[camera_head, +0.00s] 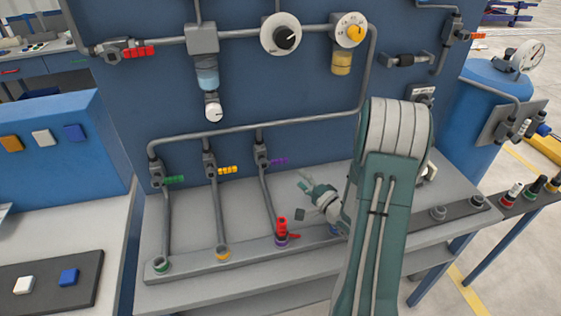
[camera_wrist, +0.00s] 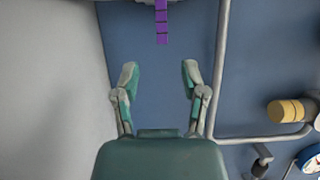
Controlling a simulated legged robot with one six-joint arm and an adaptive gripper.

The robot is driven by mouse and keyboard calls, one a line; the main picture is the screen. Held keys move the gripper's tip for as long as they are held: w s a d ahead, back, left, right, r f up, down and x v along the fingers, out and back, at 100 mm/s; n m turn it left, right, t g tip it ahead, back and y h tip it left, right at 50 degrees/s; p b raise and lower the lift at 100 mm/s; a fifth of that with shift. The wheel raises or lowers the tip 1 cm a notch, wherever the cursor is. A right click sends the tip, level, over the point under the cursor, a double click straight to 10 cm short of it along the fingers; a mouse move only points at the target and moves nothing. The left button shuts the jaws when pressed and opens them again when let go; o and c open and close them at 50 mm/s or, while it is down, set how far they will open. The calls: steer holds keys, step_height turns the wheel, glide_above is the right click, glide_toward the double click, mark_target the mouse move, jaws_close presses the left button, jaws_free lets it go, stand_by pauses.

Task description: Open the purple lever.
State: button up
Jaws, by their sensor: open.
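The purple lever (camera_head: 277,161) sticks out to the right from a grey valve (camera_head: 262,155) on the third vertical pipe in the head view. In the wrist view the purple lever (camera_wrist: 161,22) hangs in from the top edge, ahead of the fingertips and roughly in line with the gap between them. My gripper (camera_head: 302,193) is open and empty, below and to the right of the lever in the head view. Its two spread fingers also show in the wrist view (camera_wrist: 158,68). They are apart from the lever.
A green lever (camera_head: 174,180) and a yellow lever (camera_head: 228,170) sit on pipes to the left. A red-topped piece (camera_head: 282,228) stands on the purple-ringed fitting below my gripper. The blue panel (camera_head: 320,85) rises behind, with gauges and pipes above.

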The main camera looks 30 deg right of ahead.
mark_target(282, 162)
steer(key=w, duration=0.3)
steer(key=w+a, duration=0.1)
steer(key=w, duration=0.6)
steer(key=shift+w+a, duration=0.15)
steer(key=shift+w, duration=0.2)
jaws_close()
